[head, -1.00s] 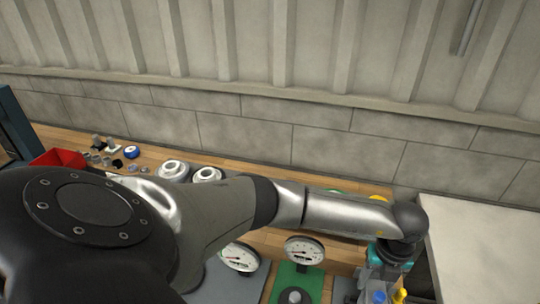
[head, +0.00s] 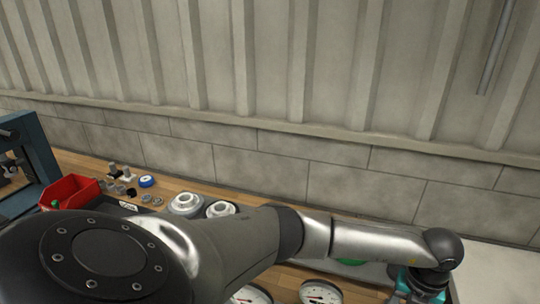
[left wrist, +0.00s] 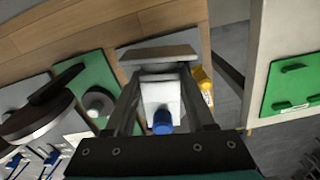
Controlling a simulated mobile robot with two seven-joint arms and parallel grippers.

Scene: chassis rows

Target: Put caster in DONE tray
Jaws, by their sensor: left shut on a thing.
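My left gripper (head: 420,292) is at the lower right of the head view, its tips cut off by the frame edge. In the left wrist view its fingers (left wrist: 162,75) are closed on a grey piece with a flat plate (left wrist: 157,55), which looks like the caster; its lower part is hard to make out. Behind it, between the fingers, a white body with a blue cap (left wrist: 162,122) shows. A dark tray with a white label (head: 128,206) lies partly behind my arm in the head view; I cannot read the label. My right gripper is not in view.
A red bin (head: 72,191), small parts (head: 118,172) and round metal pieces (head: 187,203) stand at the bench's left. Dial gauges (head: 320,292) are below my arm. A yellow bottle (left wrist: 204,87) is beside the fingers. A wall (head: 240,165) closes the back.

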